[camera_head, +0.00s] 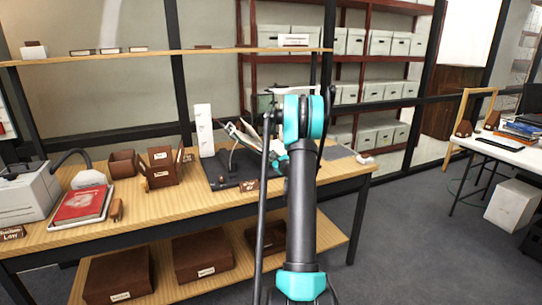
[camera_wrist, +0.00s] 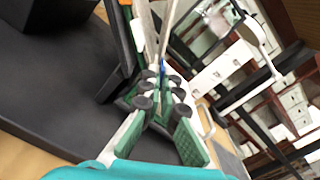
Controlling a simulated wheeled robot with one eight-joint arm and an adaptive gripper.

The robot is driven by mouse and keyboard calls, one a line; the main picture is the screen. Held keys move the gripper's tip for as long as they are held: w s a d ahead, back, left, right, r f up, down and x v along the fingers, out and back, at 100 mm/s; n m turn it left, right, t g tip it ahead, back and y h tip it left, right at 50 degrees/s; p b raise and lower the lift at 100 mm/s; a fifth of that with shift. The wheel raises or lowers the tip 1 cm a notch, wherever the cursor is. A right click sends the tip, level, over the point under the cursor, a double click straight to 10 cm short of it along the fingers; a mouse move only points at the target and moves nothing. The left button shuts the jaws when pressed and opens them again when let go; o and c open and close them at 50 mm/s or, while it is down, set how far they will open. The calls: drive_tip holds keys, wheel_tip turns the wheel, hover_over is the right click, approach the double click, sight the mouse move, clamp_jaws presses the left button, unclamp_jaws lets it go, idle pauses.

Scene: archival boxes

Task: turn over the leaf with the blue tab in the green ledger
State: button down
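The green ledger (camera_head: 238,131) lies open and tilted on a dark stand on the wooden bench, partly behind my arm. In the wrist view a dark green-edged board (camera_wrist: 120,38) stands at the left, with pale leaves (camera_wrist: 147,28) beside it. A small blue tab (camera_wrist: 162,62) shows right at my fingertips. My gripper (camera_wrist: 161,82) has its two fingers brought together around the leaf edge by this tab and looks shut on it. In the head view my arm hides the fingertips.
A white upright block (camera_head: 203,130) stands left of the ledger. A red book (camera_head: 80,205), brown boxes (camera_head: 162,168) and a grey machine (camera_head: 28,195) fill the bench's left. A shelf (camera_head: 150,56) runs above the bench. Some bench top is clear at the right.

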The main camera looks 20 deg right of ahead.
drive_tip(key=c, duration=2.3)
unclamp_jaws()
drive_tip(key=shift+o, duration=1.3)
drive_tip(key=shift+s, duration=0.15)
drive_tip(key=s, duration=1.1)
drive_tip(key=shift+s+d, duration=0.2)
drive_tip(key=shift+s, duration=0.2)
